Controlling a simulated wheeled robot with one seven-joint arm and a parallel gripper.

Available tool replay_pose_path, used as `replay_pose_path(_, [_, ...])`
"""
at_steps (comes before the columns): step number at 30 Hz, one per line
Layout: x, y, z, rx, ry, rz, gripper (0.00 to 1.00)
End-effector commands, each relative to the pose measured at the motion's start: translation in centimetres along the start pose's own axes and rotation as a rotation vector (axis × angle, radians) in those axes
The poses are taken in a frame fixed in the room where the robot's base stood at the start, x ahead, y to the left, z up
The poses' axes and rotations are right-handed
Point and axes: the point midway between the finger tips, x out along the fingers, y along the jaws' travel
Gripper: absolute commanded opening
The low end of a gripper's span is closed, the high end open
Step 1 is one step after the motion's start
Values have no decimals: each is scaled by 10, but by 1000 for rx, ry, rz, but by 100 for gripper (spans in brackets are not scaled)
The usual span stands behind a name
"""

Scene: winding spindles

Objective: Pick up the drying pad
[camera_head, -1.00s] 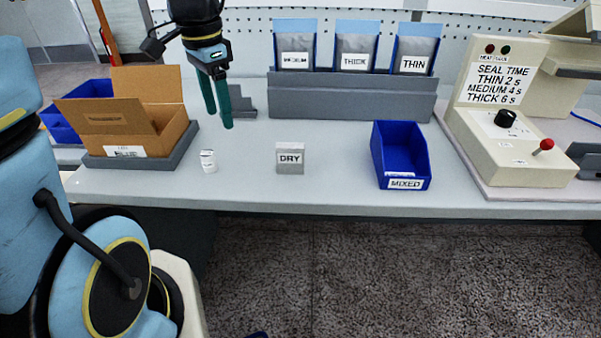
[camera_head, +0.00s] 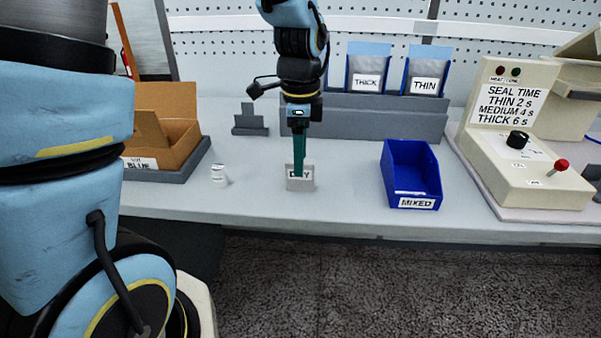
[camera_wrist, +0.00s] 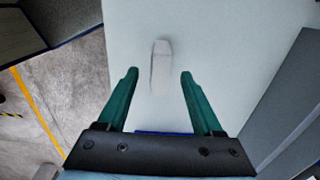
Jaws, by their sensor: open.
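The drying pad (camera_head: 300,185) is a small light grey block labelled DRY, upright on the grey table in the head view. My gripper (camera_head: 299,170) hangs over it pointing down, its green fingers lined up one before the other and covering part of the label. In the wrist view the pad (camera_wrist: 161,66) shows as a narrow pale block. It lies just beyond the open fingertips (camera_wrist: 159,74), roughly midway between them, with a gap on each side. The fingers hold nothing.
A blue bin labelled MIXED (camera_head: 411,180) stands to the right of the pad, and a small white cylinder (camera_head: 219,175) to its left. A cardboard box (camera_head: 178,137) sits further left. A grey rack (camera_head: 390,121) runs behind. The sealing machine (camera_head: 520,150) is at right.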

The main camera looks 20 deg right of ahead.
Motion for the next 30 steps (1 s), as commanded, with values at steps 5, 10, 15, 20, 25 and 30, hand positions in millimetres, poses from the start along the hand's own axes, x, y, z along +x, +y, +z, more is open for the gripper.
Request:
replay_pose_path(5, [22,0,-1,0,1,4,68])
replay_pose_path(10, [27,-1,-1,-1,2,0,68])
replay_pose_path(15, [27,0,-1,-1,2,0,63])
replay_pose_path(20, [27,0,-1,-1,2,0,45])
replay_pose_path(25, [27,0,-1,-1,2,0,26])
replay_pose_path(30, [27,0,-1,-1,2,0,7])
